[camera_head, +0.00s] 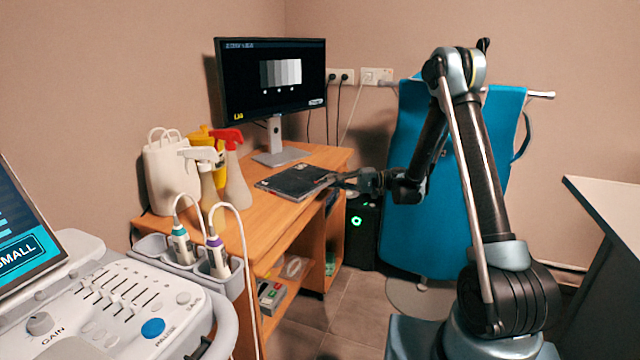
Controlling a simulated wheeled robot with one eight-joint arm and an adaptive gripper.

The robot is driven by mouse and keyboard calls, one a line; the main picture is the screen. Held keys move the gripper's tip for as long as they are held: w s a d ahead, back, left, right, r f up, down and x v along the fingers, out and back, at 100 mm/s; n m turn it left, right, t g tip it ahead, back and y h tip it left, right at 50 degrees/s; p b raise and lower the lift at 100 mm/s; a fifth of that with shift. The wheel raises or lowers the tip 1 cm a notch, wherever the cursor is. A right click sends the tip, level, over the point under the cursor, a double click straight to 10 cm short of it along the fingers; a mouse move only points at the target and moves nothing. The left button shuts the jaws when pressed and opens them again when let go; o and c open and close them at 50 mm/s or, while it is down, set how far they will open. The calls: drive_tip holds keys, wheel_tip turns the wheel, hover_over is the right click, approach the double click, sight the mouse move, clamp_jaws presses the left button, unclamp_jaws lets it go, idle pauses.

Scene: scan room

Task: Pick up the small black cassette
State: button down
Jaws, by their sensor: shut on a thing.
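The small black cassette (291,182) is a flat dark panel at the right part of the wooden desk (268,214), in front of the monitor stand. It looks level and close to the desk top; I cannot tell whether it touches the wood. My gripper (331,180) comes in from the right and is shut on the cassette's right edge. The fingertips are small and dark against the cassette, so their exact hold is hard to see.
A monitor (270,82) stands behind the cassette. Spray bottles (236,185) and a white bag (163,178) stand to its left. An ultrasound console (120,310) with probes is at the front left. A blue apron (425,225) hangs behind my arm. A white-topped counter (620,200) is at the right.

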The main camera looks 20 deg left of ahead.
wheel_tip(320, 180, up, 28)
idle(0.7)
wheel_tip(320, 180, up, 9)
idle(1.5)
drive_tip(key=shift+s+a, duration=0.1)
idle(0.5)
